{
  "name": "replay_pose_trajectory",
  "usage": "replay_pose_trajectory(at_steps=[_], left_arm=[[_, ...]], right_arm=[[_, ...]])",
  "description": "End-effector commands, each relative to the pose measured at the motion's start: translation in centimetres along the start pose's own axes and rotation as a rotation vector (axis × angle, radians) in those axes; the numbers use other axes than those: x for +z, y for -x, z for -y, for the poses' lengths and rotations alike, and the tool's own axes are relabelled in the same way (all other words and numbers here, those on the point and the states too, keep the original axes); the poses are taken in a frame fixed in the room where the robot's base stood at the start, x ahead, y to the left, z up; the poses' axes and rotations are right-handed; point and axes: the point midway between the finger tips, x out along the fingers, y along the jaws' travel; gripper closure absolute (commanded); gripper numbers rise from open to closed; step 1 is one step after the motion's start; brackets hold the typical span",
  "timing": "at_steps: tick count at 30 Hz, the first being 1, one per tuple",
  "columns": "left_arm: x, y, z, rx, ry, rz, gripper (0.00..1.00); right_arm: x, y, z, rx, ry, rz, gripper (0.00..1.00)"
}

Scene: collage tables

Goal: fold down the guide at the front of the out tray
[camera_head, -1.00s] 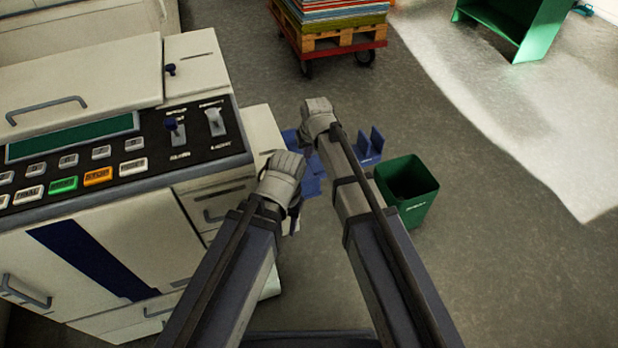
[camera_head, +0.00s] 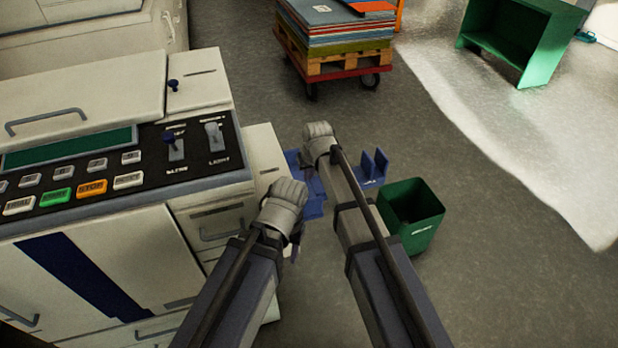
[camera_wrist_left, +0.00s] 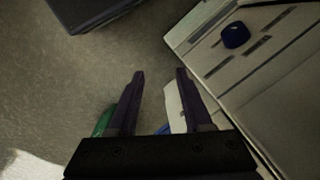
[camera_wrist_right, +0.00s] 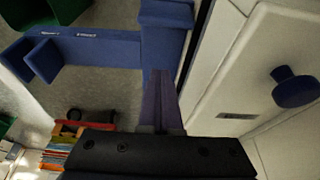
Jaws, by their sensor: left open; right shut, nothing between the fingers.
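The blue out tray (camera_head: 314,208) sticks out from the right side of the printing machine, partly hidden behind my arms. Two upright blue plates (camera_head: 374,165) stand at its right end. In the right wrist view, a long blue bar (camera_wrist_right: 100,50) runs from these plates to a blue block (camera_wrist_right: 166,18) near my right gripper. I cannot tell which part is the front guide. My right gripper (camera_wrist_right: 162,75) is shut and empty, its tips at or close to the blue block; contact is unclear. My left gripper (camera_wrist_left: 160,74) is open and empty beside the machine, with a bit of blue behind it.
The printing machine (camera_head: 110,235) with its control panel fills the left. A green bin (camera_head: 412,215) stands right of the tray. A red cart (camera_head: 335,80) with a pallet of stacked sheets is at the back.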

Motion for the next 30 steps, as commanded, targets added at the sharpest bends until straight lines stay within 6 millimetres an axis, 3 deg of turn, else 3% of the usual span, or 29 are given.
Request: replay_pose_trajectory(at_steps=[1, 16, 18, 21, 30], left_arm=[[-0.1, -1.2, -0.1, 0.000, 0.000, 0.000, 0.50], [-0.5, -8.2, -0.8, 0.000, 0.000, 0.000, 0.50], [-0.4, -7.3, -0.7, 0.000, 0.000, 0.000, 0.50], [-0.4, -7.3, -0.7, 0.000, 0.000, 0.000, 0.50], [-0.4, -7.3, -0.7, 0.000, 0.000, 0.000, 0.50]], right_arm=[[0.1, -1.3, 0.0, 0.000, 0.000, 0.000, 1.00], [0.1, -8.7, 0.0, 0.000, 0.000, 0.000, 1.00], [1.8, -7.2, 0.0, 0.000, 0.000, 0.000, 1.00], [3.1, -6.7, 0.0, 0.000, 0.000, 0.000, 1.00], [3.8, -6.4, 0.0, 0.000, 0.000, 0.000, 1.00]])
